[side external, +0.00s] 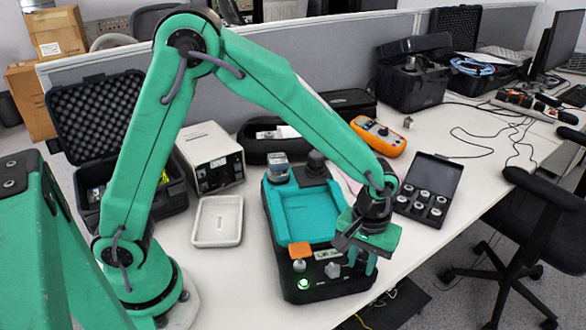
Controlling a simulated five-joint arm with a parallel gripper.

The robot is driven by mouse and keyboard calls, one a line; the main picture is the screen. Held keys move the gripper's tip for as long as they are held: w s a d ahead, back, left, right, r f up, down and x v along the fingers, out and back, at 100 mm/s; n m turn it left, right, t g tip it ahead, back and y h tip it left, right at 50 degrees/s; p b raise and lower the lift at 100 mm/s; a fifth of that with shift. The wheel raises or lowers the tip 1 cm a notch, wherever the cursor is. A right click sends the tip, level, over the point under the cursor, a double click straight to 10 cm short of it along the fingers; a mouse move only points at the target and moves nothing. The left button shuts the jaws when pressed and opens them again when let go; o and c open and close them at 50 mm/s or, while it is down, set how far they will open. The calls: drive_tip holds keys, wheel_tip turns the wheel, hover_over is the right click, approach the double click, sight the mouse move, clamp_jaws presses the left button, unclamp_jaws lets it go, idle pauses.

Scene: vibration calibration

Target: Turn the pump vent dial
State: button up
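The pump unit (279,235) is a black case with a teal recessed top, standing on the white bench near its front edge. Its front panel carries an orange-capped knob (299,250), a small pale grey knob (333,270) and a lit green button (304,284). No readable label shows which one is the vent dial. My gripper (364,264) points down at the right front corner of the pump unit, just right of the grey knob. It is seen small and partly covered by its own mount, so its opening and any contact are unclear.
A white tray (217,221) lies left of the pump unit. A beige instrument (210,157) stands behind the tray. An open black case with several round pieces (428,190) lies to the right. An orange meter (378,136) is behind. The bench's front edge is close by.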

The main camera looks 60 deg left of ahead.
drive_tip(key=shift+m, duration=0.4)
drive_tip(key=shift+c, duration=0.2)
drive_tip(key=m, duration=0.3)
drive_tip(key=shift+m, duration=0.3)
drive_tip(key=m, duration=0.4)
drive_tip(key=shift+a, duration=0.15)
drive_tip(key=m, duration=0.5)
drive_tip(key=shift+w+m, duration=0.1)
drive_tip(key=shift+m, duration=2.2)
drive_tip(key=o, duration=1)
